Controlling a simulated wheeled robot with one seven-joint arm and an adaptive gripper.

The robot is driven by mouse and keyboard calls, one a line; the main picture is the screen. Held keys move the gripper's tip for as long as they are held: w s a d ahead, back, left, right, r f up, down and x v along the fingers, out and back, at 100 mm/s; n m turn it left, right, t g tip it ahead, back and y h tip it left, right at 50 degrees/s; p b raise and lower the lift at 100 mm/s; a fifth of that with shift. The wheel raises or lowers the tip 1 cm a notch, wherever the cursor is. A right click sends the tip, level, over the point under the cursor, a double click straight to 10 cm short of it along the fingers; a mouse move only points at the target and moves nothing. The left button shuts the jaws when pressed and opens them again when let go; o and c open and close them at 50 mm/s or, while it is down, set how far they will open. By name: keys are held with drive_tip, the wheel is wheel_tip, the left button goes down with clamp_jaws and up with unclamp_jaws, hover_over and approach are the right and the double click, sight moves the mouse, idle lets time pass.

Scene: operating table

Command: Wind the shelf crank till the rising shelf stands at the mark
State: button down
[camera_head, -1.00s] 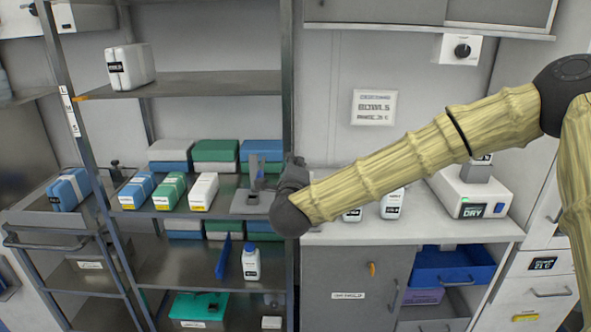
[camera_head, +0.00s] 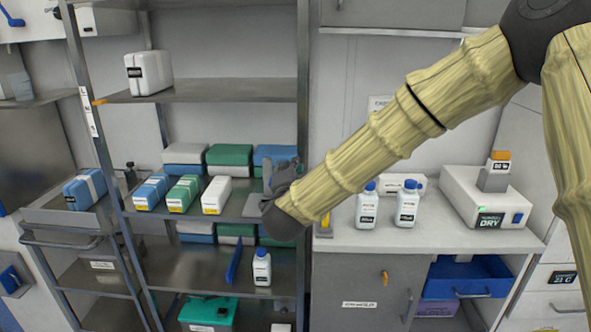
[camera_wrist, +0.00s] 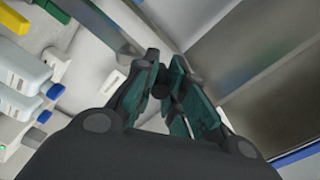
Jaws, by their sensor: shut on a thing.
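The rising shelf (camera_head: 205,92) is a grey metal board in the rack, carrying a white container (camera_head: 149,73). An orange pointer (camera_head: 99,102) at its left front end stands beside white lettered labels (camera_head: 87,108) on the left post; the letters are too small to read surely. My gripper (camera_head: 279,176) is at the rack's right post. In the wrist view my gripper (camera_wrist: 168,86) is shut around a small dark knob, apparently the crank's handle. The rest of the crank is hidden behind my gripper and arm in the head view.
Blue, green and white boxes (camera_head: 217,195) stand on the shelf beside my gripper. White bottles (camera_head: 407,204) and a drying device (camera_head: 484,199) stand on the counter (camera_head: 430,237) to the right. The rack's right post (camera_head: 302,80) is close to my gripper.

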drive_tip(key=shift+a+f+n, duration=0.25)
drive_tip(key=shift+a+n, duration=0.05)
drive_tip(key=shift+n, duration=0.5)
drive_tip(key=c, duration=1.4)
unclamp_jaws()
drive_tip(key=s, duration=1.2)
